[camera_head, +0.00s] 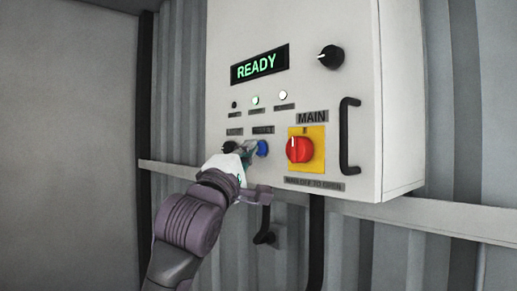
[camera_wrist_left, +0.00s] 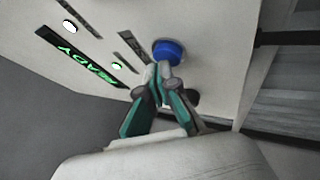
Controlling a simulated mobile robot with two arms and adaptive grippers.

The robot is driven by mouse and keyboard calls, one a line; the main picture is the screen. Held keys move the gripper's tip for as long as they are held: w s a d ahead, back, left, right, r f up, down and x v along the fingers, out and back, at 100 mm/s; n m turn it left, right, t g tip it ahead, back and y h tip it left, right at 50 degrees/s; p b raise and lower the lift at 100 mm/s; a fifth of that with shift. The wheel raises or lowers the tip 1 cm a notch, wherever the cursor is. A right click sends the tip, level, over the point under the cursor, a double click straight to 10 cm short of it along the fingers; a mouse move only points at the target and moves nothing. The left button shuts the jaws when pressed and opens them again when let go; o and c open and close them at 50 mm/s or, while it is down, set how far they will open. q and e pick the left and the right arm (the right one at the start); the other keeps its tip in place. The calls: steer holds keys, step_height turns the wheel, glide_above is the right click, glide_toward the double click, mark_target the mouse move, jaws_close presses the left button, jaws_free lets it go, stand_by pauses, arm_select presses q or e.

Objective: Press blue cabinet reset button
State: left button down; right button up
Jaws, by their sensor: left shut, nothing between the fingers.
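The blue reset button (camera_head: 263,148) is on the front of the white cabinet (camera_head: 350,60), left of the red main switch. It also shows in the left wrist view (camera_wrist_left: 168,50), round and unobstructed on its upper side. My left gripper (camera_head: 252,150) is shut and empty. Its fingertips (camera_wrist_left: 161,70) are right at the button's near edge; I cannot tell whether they touch it. The gripper covers part of the panel around a black button (camera_head: 229,147) to the left of the blue one. My right gripper is not in view.
A green READY display (camera_head: 259,66) and a black knob (camera_head: 330,57) sit higher on the cabinet. The red main switch (camera_head: 299,149) on a yellow plate is close to the right of the button. A black handle (camera_head: 348,136) sticks out farther right.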

arm_select(q)
steer(key=shift+s+a, duration=0.3)
steer(key=shift+a, duration=0.1)
steer(key=shift+s+a+b, duration=0.3)
steer(key=shift+s+a, duration=0.45)
steer(key=shift+a, duration=0.3)
steer(key=shift+s+a+b, duration=0.3)
steer(key=shift+s+a, duration=0.45)
steer(key=shift+a, duration=0.25)
steer(key=s+a, duration=0.4)
steer(key=a, duration=0.1)
steer(key=shift+a+b, duration=0.3)
